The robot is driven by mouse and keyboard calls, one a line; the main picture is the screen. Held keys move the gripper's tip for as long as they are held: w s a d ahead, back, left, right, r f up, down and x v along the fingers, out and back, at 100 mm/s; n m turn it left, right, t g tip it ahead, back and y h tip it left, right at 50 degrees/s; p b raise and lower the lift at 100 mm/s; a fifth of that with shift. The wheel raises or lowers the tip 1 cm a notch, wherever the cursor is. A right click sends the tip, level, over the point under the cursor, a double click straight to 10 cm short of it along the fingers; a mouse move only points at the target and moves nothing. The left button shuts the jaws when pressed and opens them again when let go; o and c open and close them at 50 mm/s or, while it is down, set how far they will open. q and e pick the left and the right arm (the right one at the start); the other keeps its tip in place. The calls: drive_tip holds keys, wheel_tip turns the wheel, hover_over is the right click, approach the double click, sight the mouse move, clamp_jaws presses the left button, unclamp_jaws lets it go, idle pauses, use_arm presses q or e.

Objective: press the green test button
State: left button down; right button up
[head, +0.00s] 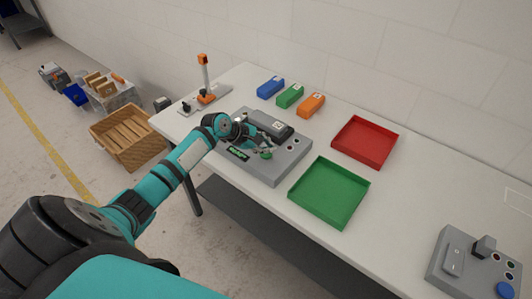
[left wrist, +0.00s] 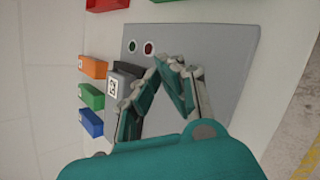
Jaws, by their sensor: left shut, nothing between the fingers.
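The grey test machine (head: 285,165) stands on the white table, with a dark block with a white label on its top. In the left wrist view the closed fingertips (left wrist: 168,64) are over the machine's grey top (left wrist: 205,55), and the button is hidden. My right gripper is not in view.
A green tray (head: 328,218) and a red tray (head: 391,156) lie right of the machine. Blue (head: 270,87), green (head: 290,96) and orange (head: 311,105) blocks stand behind it. A grey control box (head: 445,275) is at the far right.

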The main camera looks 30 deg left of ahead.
use_arm(q)
drive_tip(key=shift+f, duration=0.1)
drive_tip(key=shift+f, duration=0.35)
drive_tip(key=shift+f, duration=0.5)
idle(0.8)
drive_tip(key=shift+r+p, duration=0.95)
drive_tip(key=shift+p, duration=0.3)
